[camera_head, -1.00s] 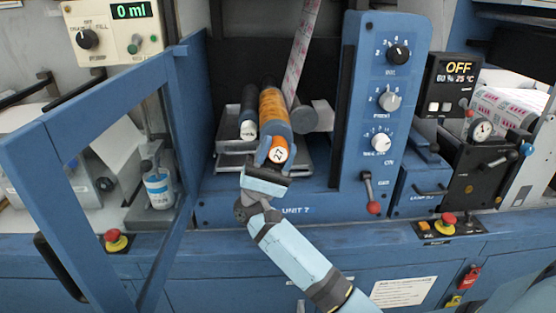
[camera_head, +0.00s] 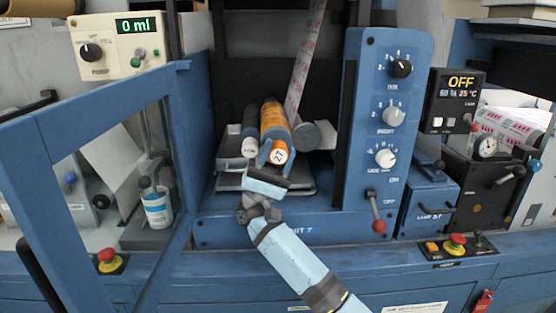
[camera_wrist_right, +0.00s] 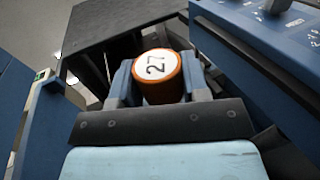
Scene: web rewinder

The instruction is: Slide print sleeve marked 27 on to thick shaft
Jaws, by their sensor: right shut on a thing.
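The orange print sleeve (camera_head: 274,122) has a white end face marked 27 and points into the open bay of the unit. The wrist view shows its marked end (camera_wrist_right: 158,68) between the fingers. My right gripper (camera_head: 270,168) is shut on this near end; its fingers also show in the wrist view (camera_wrist_right: 158,82). A dark roller with a white end (camera_head: 249,146) lies close beside the sleeve on the left. A grey cylinder (camera_head: 306,137) is close on the right. I cannot tell which is the thick shaft, or whether the sleeve is around a shaft. My left gripper is out of view.
A metal tray (camera_head: 230,184) lies beneath the rollers. A blue control panel with knobs (camera_head: 385,130) and a red-tipped lever (camera_head: 378,226) stands right of the bay. An open blue door frame (camera_head: 85,105) stands at the left. A printed web (camera_head: 306,60) hangs behind.

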